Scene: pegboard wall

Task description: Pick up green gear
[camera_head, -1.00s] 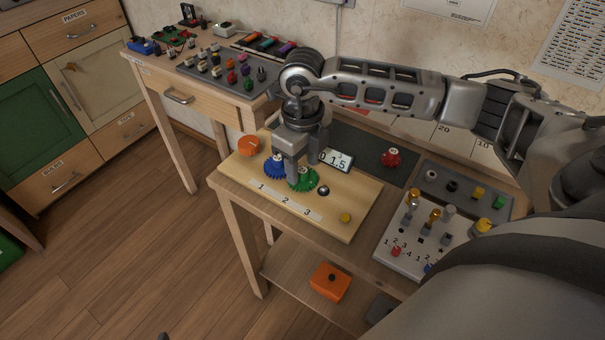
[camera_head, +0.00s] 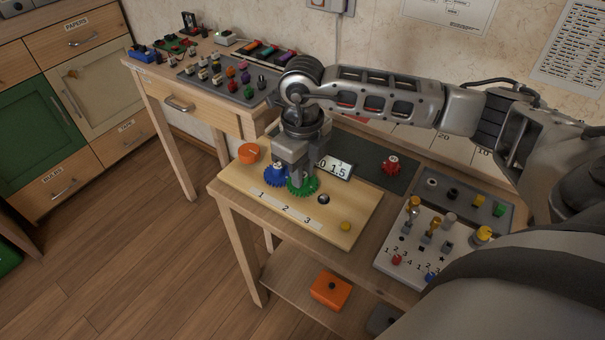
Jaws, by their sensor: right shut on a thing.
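The green gear (camera_head: 303,189) is at the middle of the wooden gear board (camera_head: 340,217), by the numbers 1, 2 and 3. My right gripper (camera_head: 296,180) points down from above and is shut on the green gear; its fingers hide part of the gear. I cannot tell whether the gear is clear of the board. The blue gear (camera_head: 274,175) is just left of it, close to or touching it. A red gear (camera_head: 391,165) lies on the dark mat to the right. My left gripper is not in view.
A small display (camera_head: 337,167) stands behind the gripper. A white peg panel (camera_head: 412,245) with several pegs is at the right. An orange box (camera_head: 331,290) sits on the lower shelf.

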